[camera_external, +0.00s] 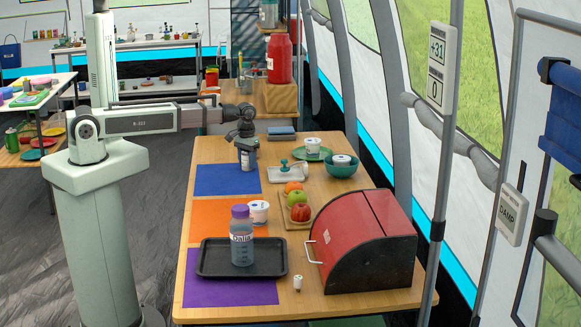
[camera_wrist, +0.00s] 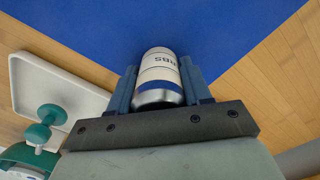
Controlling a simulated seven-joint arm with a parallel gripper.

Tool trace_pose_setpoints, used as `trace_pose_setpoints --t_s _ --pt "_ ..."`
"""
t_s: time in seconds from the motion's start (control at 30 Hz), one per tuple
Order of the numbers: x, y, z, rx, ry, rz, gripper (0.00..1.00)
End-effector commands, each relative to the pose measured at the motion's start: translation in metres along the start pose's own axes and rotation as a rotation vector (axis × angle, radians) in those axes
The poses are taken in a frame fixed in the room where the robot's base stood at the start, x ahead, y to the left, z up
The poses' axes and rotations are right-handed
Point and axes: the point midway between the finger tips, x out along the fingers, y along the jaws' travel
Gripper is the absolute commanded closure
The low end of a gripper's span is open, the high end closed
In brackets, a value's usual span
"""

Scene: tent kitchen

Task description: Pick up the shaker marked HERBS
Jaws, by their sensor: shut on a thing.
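The shaker (camera_wrist: 158,66) is a white cylinder with a silver end. Dark letters ending in "BS" show on its side, and the rest of the word is out of sight. My gripper (camera_wrist: 159,80) is shut on it, with one blue-grey finger on each side. In the external view my gripper (camera_external: 246,146) points down over the blue mat (camera_external: 213,181), with the shaker (camera_external: 247,161) upright between its fingers. I cannot tell whether the shaker's bottom touches the mat.
Right of the mat is a white tray (camera_external: 285,177) with a green-handled thing, then a teal bowl (camera_external: 340,170).

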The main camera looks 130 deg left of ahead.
Motion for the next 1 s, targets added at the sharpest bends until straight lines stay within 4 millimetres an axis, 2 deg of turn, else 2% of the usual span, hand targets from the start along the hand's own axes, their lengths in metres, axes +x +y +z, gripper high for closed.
trace_pose_setpoints --t_s 0.03,0.3,0.67,1.0 --pt "0.000 0.000 0.000 0.000 0.000 0.000 0.60" --pt "0.000 0.000 0.000 0.000 0.000 0.000 0.85" --pt "-0.007 0.000 0.000 0.000 0.000 0.000 0.85" --pt "-0.053 0.000 0.000 0.000 0.002 0.001 0.86"
